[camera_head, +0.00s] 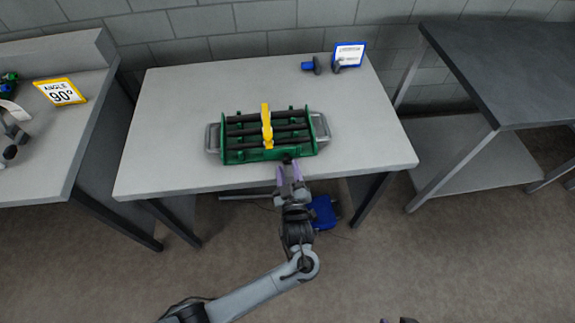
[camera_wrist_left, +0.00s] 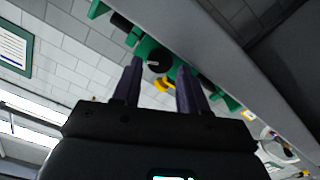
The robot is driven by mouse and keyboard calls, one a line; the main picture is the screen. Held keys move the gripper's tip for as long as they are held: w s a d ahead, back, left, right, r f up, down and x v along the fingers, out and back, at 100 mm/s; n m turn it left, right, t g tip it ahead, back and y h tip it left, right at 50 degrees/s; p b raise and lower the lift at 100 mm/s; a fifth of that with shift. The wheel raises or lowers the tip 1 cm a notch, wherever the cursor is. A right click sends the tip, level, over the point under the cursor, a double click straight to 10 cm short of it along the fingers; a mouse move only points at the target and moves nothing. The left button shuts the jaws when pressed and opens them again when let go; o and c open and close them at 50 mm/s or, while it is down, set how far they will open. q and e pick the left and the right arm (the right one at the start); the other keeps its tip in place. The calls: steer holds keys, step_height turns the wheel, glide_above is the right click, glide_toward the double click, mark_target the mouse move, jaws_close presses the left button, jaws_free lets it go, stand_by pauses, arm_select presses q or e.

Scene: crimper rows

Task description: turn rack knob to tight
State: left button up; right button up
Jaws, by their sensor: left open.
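The green rack (camera_head: 240,156) stands on the middle table, with dark rods across it, a yellow lever (camera_head: 267,125) over its middle and a grey handle at each end. Its dark knob (camera_head: 289,157) is on the front side, partly hidden by my gripper. In the left wrist view the round dark knob (camera_wrist_left: 159,63) with a pale mark shows beyond the gap between the fingers. My left gripper (camera_head: 287,168) is open in front of the knob, and I see nothing held. A sliver at the bottom edge may be my right gripper; its jaws cannot be made out.
A blue-framed sign (camera_head: 349,54) and a small blue and dark tool (camera_head: 312,66) are at the table's back right. A yellow "ANGLE 90°" sign (camera_head: 60,92) stands on the left table. A blue box (camera_head: 322,212) is below the front edge. The tabletop around the rack is clear.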

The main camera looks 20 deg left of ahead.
mark_target(287, 159)
arm_select(q)
steer(key=shift+x, duration=0.85)
steer(key=shift+w+a, duration=0.2)
steer(key=shift+w, duration=0.15)
steer(key=c, duration=0.7)
steer(key=shift+r, duration=0.1)
steer(key=shift+c, duration=0.2)
steer(key=m+p, duration=0.3)
steer(key=shift+d+r, duration=0.1)
steer(key=shift+r, duration=0.05)
steer(key=shift+f+m+p, duration=0.2)
steer(key=shift+m+p, duration=0.45)
steer(key=shift+m, duration=0.55)
